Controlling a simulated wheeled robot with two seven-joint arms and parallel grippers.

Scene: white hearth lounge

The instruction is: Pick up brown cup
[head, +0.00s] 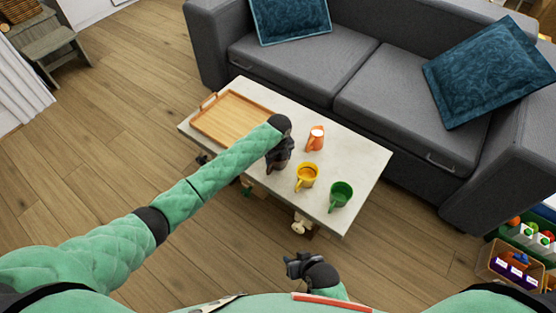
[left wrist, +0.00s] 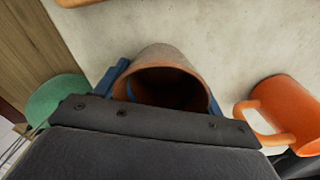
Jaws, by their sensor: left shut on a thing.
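The brown cup (left wrist: 168,58) sits between the two blue fingers of my left gripper (left wrist: 166,88) in the left wrist view, its open mouth toward the camera. The gripper is shut on it. In the head view my left gripper (head: 278,160) is over the table's near side, beside the tray, and it and the arm hide the cup there. Whether the cup touches the tabletop cannot be told. My right gripper (head: 297,262) is low in front of the table, open and empty.
On the pale table (head: 365,165) stand an orange mug (head: 316,138), a yellow mug (head: 307,176) and a green mug (head: 341,195), right of my left gripper. A wooden tray (head: 232,118) lies at the left. A grey sofa (head: 300,68) stands behind.

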